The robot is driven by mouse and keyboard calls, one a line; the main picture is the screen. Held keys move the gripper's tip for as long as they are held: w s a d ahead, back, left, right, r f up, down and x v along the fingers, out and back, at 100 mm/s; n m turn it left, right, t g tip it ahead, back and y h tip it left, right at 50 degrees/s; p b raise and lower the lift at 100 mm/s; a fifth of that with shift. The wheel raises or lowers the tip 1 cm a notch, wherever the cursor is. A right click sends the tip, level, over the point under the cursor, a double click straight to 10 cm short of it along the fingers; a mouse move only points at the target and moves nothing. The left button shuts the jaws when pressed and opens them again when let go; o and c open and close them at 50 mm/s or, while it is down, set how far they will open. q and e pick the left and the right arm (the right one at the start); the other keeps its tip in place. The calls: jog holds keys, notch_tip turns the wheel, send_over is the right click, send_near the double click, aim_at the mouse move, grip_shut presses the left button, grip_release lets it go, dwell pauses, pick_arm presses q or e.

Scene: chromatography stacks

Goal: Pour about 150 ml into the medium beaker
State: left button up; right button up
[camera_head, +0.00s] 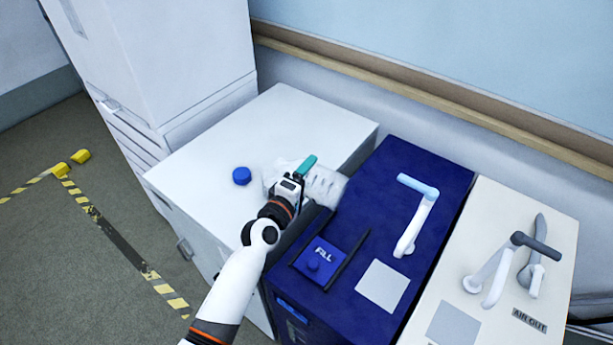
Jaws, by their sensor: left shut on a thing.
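My left gripper (298,181) is over the right part of the white cabinet top (215,150), shut on a clear graduated vessel (326,186). The vessel looks tilted onto its side, with marked wall showing right of the gripper and a pale clear part to the left. A teal piece (306,165) shows at the fingers; I cannot tell what it belongs to. A round blue cap (241,175) lies on the cabinet top to the left. I cannot make out the medium beaker as a separate thing, nor any liquid level. My right gripper is not in view.
A dark blue unit (361,237) with a "FILL" button panel (320,258) and a light-blue-topped spout (416,213) stands right of the cabinet. A cream unit (556,215) marked "AIR OUT" is further right. A tall white cabinet (190,60) stands behind left. The left cabinet top is mostly clear.

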pick_arm(q)
jog(key=shift+r, duration=0.15)
jog(key=shift+f+m+b, duration=0.4)
jog(key=shift+f+m, duration=0.3)
jog(key=shift+m, duration=0.4)
jog(key=m, duration=0.1)
jog(key=m+p, duration=0.1)
jog(key=shift+r+m+y, duration=0.3)
jog(key=shift+r+m, duration=0.05)
jog(key=shift+m, duration=0.35)
jog(key=shift+w, duration=0.1)
